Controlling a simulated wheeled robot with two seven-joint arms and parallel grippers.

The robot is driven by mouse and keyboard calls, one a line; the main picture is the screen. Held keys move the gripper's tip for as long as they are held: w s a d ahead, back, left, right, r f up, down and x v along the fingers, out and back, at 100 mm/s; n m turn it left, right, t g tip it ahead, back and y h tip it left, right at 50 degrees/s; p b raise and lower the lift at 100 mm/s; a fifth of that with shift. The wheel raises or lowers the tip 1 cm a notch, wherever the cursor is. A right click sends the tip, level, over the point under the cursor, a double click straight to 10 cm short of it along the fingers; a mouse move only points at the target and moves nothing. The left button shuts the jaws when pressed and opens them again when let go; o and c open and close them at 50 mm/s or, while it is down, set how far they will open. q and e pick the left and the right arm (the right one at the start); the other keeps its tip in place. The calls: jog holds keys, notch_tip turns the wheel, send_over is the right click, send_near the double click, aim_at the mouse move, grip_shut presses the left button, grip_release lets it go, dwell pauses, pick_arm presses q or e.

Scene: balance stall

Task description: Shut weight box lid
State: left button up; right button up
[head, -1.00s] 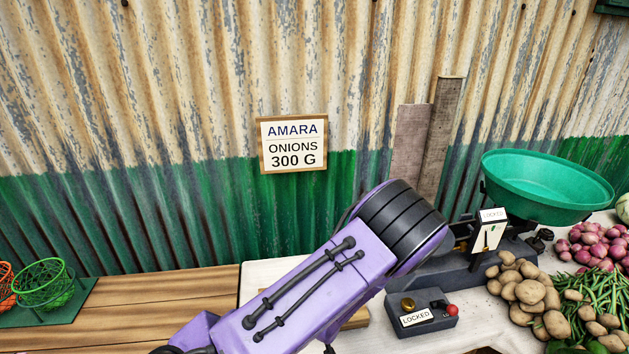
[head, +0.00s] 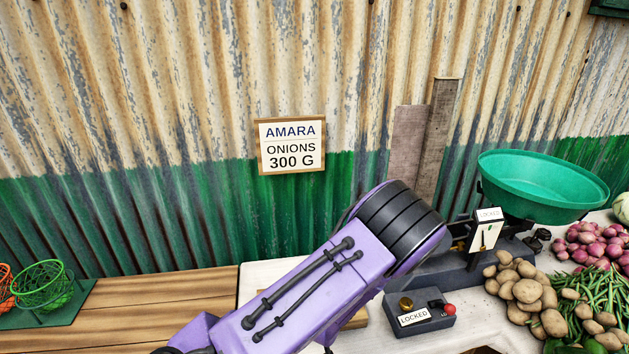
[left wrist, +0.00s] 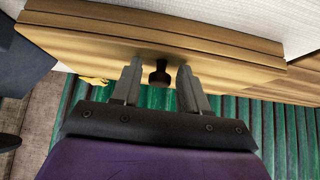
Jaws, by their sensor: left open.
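The weight box shows in the left wrist view as a wooden panel, probably its lid (left wrist: 90,45), with a dark knob (left wrist: 160,72). My left gripper (left wrist: 158,82) is open, with one finger on each side of the knob and visible gaps between. I cannot tell how far open the lid stands. In the head view only a small wooden edge (head: 356,319), probably of the box, shows beside my purple left arm; the arm hides the rest and the gripper. My right gripper is not in view.
A scale with a green pan (head: 540,190) stands at the right, behind a small grey box marked LOCKED (head: 420,322). Potatoes (head: 525,290) and other vegetables lie further right. Wire baskets (head: 42,285) stand at the left; the wooden tabletop (head: 150,305) beside them is clear.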

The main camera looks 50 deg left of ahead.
pick_arm(q)
jog(key=shift+s+d+f, duration=0.1)
jog(key=shift+s+f, duration=0.2)
jog(key=shift+r, duration=0.15)
jog(key=p+v, duration=1)
jog(key=shift+w+r, duration=0.15)
jog(key=shift+r, duration=0.15)
